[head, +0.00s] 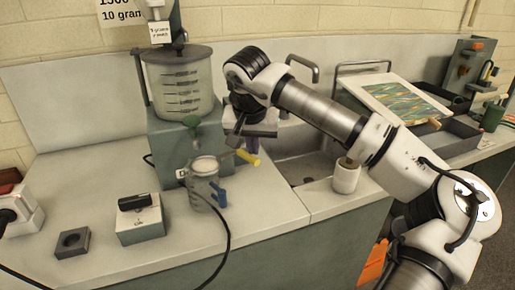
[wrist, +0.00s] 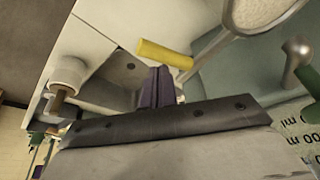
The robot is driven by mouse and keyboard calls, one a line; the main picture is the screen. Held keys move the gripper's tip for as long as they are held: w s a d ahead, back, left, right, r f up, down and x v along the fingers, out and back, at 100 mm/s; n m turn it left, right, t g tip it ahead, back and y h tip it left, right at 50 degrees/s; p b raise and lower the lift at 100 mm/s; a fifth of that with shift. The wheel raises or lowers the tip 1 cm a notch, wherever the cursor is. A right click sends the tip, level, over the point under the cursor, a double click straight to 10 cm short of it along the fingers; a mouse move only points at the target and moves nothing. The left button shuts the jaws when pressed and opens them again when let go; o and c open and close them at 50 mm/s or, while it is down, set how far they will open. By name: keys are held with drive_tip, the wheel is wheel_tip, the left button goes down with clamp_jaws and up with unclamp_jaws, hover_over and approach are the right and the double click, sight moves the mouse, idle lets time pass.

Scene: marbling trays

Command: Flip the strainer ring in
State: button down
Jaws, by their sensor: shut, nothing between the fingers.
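The strainer ring (head: 204,165) is a pale round mesh at the mouth of a grey jug (head: 201,190). A thin rod joins it to a yellow handle (head: 248,157) sticking out to the right. In the wrist view the ring (wrist: 258,10) is cut off at the top right, with the yellow handle (wrist: 165,53) near the middle. I cannot tell whether the ring lies flat on the rim. My gripper (head: 252,145) is shut and empty, pointing down close by the yellow handle. Its dark purple fingers (wrist: 156,88) appear just below the handle in the wrist view; contact is unclear.
A switch box (head: 139,222) is at front left. A sink (head: 305,165) and white cup (head: 346,176) are to the right. A black cable crosses the front counter.

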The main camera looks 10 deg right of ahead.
drive_tip(key=shift+s+a+b, duration=0.15)
drive_tip(key=shift+a+b, duration=0.15)
drive_tip(key=shift+a, duration=0.8)
drive_tip(key=shift+r, duration=0.1)
drive_tip(key=shift+d, duration=0.1)
